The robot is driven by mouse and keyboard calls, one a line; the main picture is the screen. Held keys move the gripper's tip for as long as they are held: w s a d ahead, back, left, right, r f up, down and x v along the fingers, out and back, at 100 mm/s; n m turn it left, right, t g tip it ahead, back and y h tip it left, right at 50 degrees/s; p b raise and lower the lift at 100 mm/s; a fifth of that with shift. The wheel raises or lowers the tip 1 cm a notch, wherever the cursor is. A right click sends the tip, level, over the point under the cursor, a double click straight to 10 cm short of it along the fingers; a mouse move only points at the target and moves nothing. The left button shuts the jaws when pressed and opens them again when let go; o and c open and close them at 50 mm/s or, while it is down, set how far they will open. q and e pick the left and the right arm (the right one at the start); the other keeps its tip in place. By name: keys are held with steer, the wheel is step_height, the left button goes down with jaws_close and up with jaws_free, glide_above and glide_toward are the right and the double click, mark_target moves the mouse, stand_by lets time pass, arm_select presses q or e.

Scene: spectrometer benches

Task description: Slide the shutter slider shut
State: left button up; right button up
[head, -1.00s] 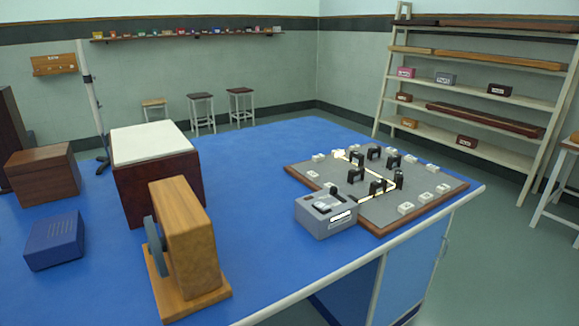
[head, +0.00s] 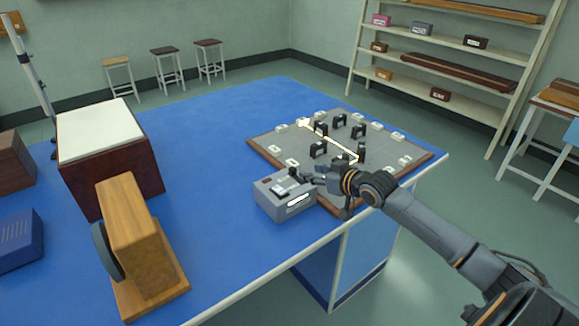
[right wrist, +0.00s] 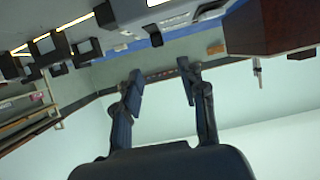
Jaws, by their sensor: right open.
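The grey box (head: 276,204) with a white label stands at the near edge of the optics board. A small dark knob (head: 293,172), seemingly the shutter slider, sits on its top. My right gripper (head: 307,181) is open and close beside the box's right side, near the knob; contact cannot be told. In the right wrist view the two fingers (right wrist: 162,88) are spread with nothing between them. That view looks upside down, and the box (right wrist: 165,12) is at its top edge. My left gripper is out of view.
The grey board (head: 270,144) holds several black mounts and white blocks, with a bright beam line (head: 335,143) across it. A wooden stand with a wheel (head: 135,235) and a white-topped box (head: 103,130) stand left. The blue table (head: 215,220) is clear between.

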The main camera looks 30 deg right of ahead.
mark_target(293, 168)
steer(key=x, duration=1.1)
steer(key=shift+d+f, duration=0.15)
jaws_close()
